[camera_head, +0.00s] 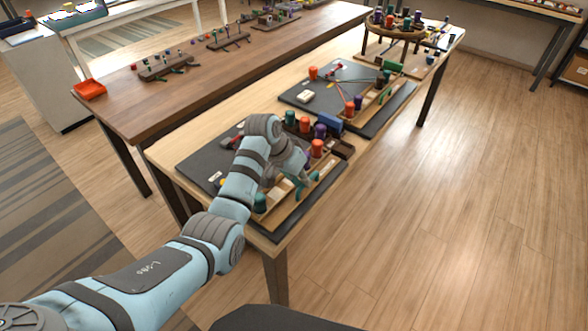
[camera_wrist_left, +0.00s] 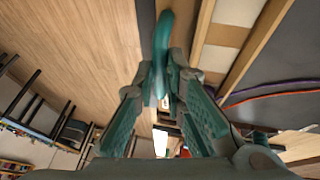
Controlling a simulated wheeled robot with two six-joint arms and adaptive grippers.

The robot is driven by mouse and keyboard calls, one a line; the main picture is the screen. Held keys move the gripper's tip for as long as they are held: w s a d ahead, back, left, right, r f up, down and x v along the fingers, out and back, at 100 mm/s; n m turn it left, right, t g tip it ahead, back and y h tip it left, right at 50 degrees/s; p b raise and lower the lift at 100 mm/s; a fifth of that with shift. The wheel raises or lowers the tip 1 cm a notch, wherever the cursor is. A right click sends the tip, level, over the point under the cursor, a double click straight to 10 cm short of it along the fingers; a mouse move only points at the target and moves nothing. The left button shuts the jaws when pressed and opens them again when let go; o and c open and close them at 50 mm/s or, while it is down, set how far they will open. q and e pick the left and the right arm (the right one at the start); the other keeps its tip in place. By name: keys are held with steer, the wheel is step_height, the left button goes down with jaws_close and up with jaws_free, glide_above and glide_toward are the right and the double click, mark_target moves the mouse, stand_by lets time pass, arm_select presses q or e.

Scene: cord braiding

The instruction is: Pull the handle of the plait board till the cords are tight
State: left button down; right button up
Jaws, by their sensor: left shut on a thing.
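The near plait board (camera_head: 203,160) is a dark slab with a pale wooden tray along its front side, lying on the light wooden table. My left gripper (camera_head: 298,180) is over the tray, beside the pegs. It is shut on a teal curved handle (camera_wrist_left: 166,30), which stands out beyond the fingertips in the left wrist view. My left gripper shows there (camera_wrist_left: 163,88) with its fingers together around the handle. A purple cord (camera_wrist_left: 265,88) and an orange cord (camera_wrist_left: 275,97) run across the dark board. My arm hides the middle of the board, so most cords are unseen.
Orange, green and purple spools (camera_head: 304,125) stand around the near board. A second board (camera_head: 345,75) with spools lies farther along the same table (camera_head: 265,240). A brown table (camera_head: 200,90) stands behind. The floor (camera_head: 460,210) at right is clear.

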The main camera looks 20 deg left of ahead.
arm_select(q)
steer(key=shift+s+d+r+p, duration=0.15)
steer(key=shift+s+d+p, duration=0.1)
steer(key=shift+d, duration=0.15)
steer(key=shift+s+d+r+p, duration=0.1)
steer(key=shift+d+p, duration=0.1)
steer(key=shift+d, duration=0.2)
steer(key=shift+d+f, duration=0.15)
steer(key=shift+d, duration=0.1)
steer(key=shift+f, duration=0.2)
steer(key=c, duration=1.9)
jaws_free()
steer(key=shift+s, duration=0.1)
steer(key=shift+o, duration=1.2)
steer(key=shift+d+r, duration=0.1)
steer(key=shift+d, duration=0.05)
arm_select(e)
step_height(320, 180, up, 2)
steer(key=shift+d, duration=0.1)
arm_select(q)
steer(key=shift+r, duration=0.2)
steer(key=v, duration=1.1)
steer(key=shift+a+r, duration=0.25)
